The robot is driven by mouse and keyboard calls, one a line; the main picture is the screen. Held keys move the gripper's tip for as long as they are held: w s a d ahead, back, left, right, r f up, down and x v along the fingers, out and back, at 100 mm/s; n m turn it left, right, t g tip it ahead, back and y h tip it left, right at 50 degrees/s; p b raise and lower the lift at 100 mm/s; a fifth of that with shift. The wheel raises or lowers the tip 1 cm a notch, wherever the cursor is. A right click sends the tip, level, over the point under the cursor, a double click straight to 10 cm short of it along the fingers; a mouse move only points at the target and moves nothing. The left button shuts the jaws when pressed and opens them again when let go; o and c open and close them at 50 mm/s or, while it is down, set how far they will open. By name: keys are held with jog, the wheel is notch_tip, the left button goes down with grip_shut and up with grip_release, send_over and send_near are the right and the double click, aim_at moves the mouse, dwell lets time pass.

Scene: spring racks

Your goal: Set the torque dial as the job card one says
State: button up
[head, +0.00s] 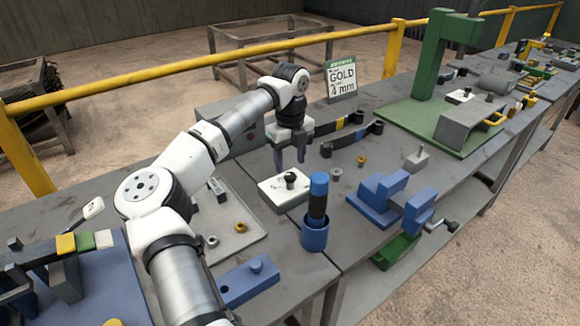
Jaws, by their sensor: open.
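A job card (341,80) with a green top strip stands at the back of the bench and reads "GOLD" and "4 mm"; its smaller print is too small to read. A white plate (270,194) with a black knob (290,178), which looks like the torque dial, lies on the bench in front of the card. The dial's marks are too small to read. My gripper (290,160) points down just above and behind the knob. Its dark fingers are apart with nothing visible between them, and I see no contact with the knob.
A blue cup (314,236) with a dark, blue-topped handle stands right in front of the dial plate. A blue vise (380,190) is to the right. Dark bars with coloured bands (352,138) lie behind. A green press (434,55) stands farther back. A yellow rail (180,65) runs behind the bench.

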aim_at(290, 175)
jog(key=shift+f+p, duration=0.35)
jog(key=shift+f, duration=1.7)
jog(key=shift+c, duration=0.4)
jog(key=c, duration=0.9)
